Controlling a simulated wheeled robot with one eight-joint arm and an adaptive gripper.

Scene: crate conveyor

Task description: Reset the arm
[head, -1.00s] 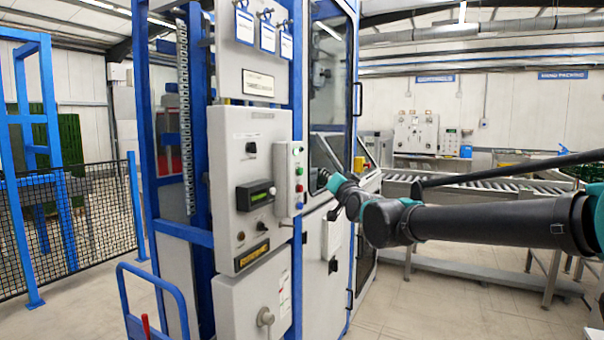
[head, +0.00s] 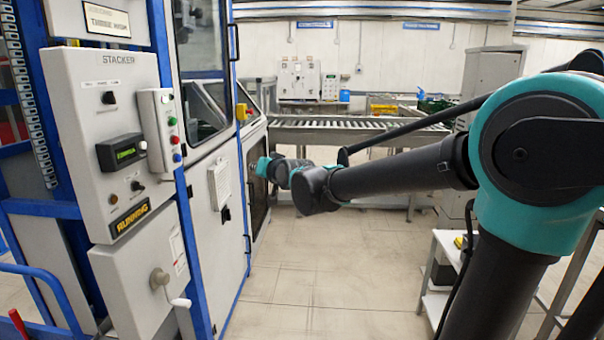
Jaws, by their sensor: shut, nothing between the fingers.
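My arm reaches from the right side of the head view towards the left, with black links and teal joints. My gripper (head: 254,168) is at its far end, small and dark against the stacker machine's lower door. It is shut with nothing in it. Its fingers are hard to make out, and I cannot tell whether it touches the door.
The stacker cabinet (head: 110,155) with its control panel and a blue frame fills the left. A roller conveyor (head: 340,133) runs across the back. A white side table (head: 443,245) stands at the right, behind my arm. The middle floor (head: 320,265) is clear.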

